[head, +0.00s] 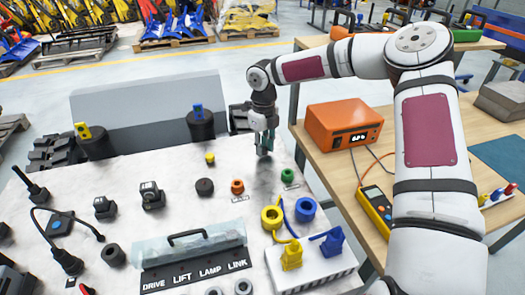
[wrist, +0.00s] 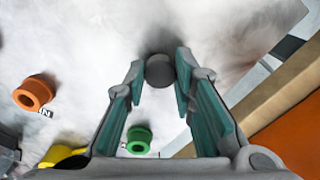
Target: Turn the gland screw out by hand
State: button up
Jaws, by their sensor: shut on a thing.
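My gripper (head: 264,152) points down at the far right part of the pale panel (head: 130,195). In the wrist view my gripper (wrist: 160,75) has its teal-padded fingers closed on a grey round head, which I take for the gland screw (wrist: 160,71). The head sits between the two fingertips, close to the panel surface. In the head view the fingers hide the screw. Its thread is not visible, so I cannot tell how far it is out.
A green collar (head: 287,176) and an orange collar (head: 237,187) stand near the gripper. A yellow knob (head: 210,158) and a dark round cap (head: 204,187) are to the left. An orange meter box (head: 343,125) stands on the wooden bench (head: 325,165) at right.

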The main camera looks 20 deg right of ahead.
jog(key=shift+s+a+f+n+b, duration=0.15)
jog(key=shift+f+n+b, duration=0.2)
jog(key=shift+b, duration=0.2)
jog(key=shift+r, duration=0.25)
jog(key=o, duration=0.9)
jog(key=shift+o, duration=0.2)
jog(key=shift+r, duration=0.1)
